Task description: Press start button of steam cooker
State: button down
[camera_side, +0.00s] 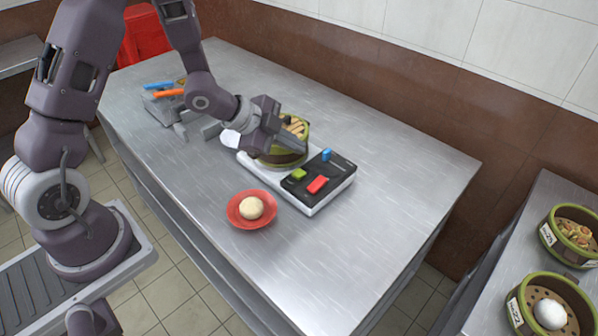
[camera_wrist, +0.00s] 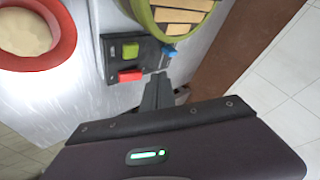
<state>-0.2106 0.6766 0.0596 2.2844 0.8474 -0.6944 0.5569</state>
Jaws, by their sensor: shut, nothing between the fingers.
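The steam cooker has a white base with a black control panel (camera_side: 326,171) at its right end in the side view. The panel carries a green button (camera_side: 299,174), a red button (camera_side: 318,184) and a blue knob (camera_side: 326,154). The green button (camera_wrist: 130,50), red button (camera_wrist: 130,76) and blue knob (camera_wrist: 169,52) also show in the wrist view. No label tells which button is start. My gripper (camera_wrist: 160,80) is shut and empty. In the side view it is above and in front of the steamer basket (camera_side: 284,152), left of the panel; contact cannot be told.
A grey holder with orange and blue handled tools stands at the back left. Two more steamer baskets are on the right counter. The table's right part is clear.

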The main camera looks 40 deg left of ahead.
aim_at(295, 174)
jog(key=shift+f, duration=2.3)
jog(key=shift+f, duration=0.1)
jog(key=shift+f, duration=0.3)
jog(key=shift+f, duration=0.5)
dwell(0.6)
jog(key=shift+r, duration=0.9)
jog(key=shift+r, duration=2.55)
